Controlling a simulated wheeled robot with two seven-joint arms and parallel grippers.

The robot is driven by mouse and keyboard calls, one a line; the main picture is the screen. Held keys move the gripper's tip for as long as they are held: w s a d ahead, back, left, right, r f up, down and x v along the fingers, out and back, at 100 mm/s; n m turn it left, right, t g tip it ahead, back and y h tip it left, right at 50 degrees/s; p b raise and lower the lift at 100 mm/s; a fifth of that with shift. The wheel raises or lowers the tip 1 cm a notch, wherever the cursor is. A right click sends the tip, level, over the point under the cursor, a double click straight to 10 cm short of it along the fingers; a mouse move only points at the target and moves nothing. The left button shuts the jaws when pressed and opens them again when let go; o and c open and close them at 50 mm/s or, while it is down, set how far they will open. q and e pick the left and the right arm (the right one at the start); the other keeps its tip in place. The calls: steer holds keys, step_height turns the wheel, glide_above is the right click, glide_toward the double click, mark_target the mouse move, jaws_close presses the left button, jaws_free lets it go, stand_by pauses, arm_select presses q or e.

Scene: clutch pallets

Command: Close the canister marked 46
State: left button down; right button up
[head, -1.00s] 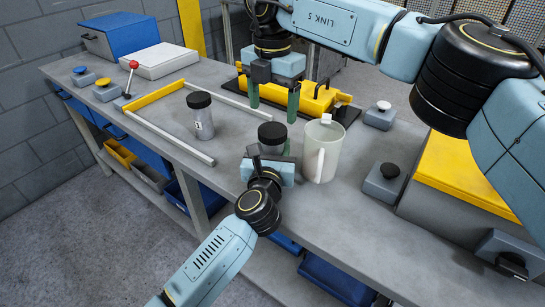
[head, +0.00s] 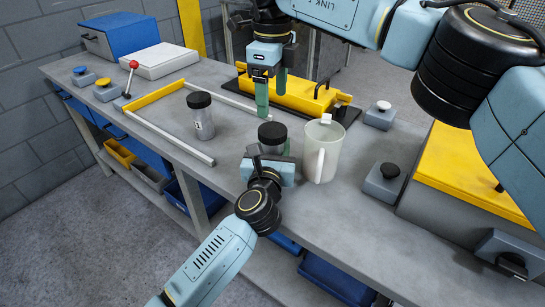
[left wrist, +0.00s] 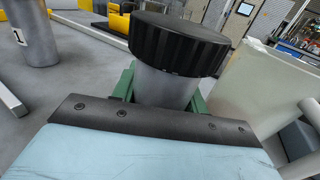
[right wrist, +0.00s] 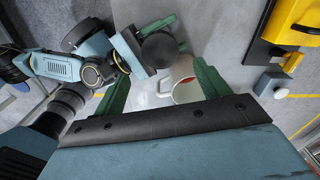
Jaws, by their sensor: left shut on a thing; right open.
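A grey canister (left wrist: 165,86) with a black ribbed lid (left wrist: 178,44) stands on the bench, and its lid also shows in the head view (head: 272,132). No number shows on its visible side. My left gripper (head: 270,158) is shut around its body, below the lid. The lid sits on top; I cannot tell how tightly. My right gripper (head: 271,98) is open and empty above and behind this canister, its green fingers pointing down. In the right wrist view the lid (right wrist: 160,50) lies beyond the open fingers. A second black-lidded canister (head: 201,118), with a partly readable label, stands apart to the left.
A pale mug (head: 323,150) stands close to the right of the held canister. A yellow device (head: 300,92) on a black base lies behind. A yellow-and-grey frame (head: 150,97) lies at left. Button boxes (head: 385,182) stand at right. Bare bench lies between the two canisters.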

mark_target(272, 129)
steer(key=shift+r+n, duration=0.1)
steer(key=shift+n, duration=0.8)
steer(key=shift+f, duration=4.05)
steer(key=c, duration=1)
steer(key=o, duration=1.2)
steer(key=shift+c, duration=0.2)
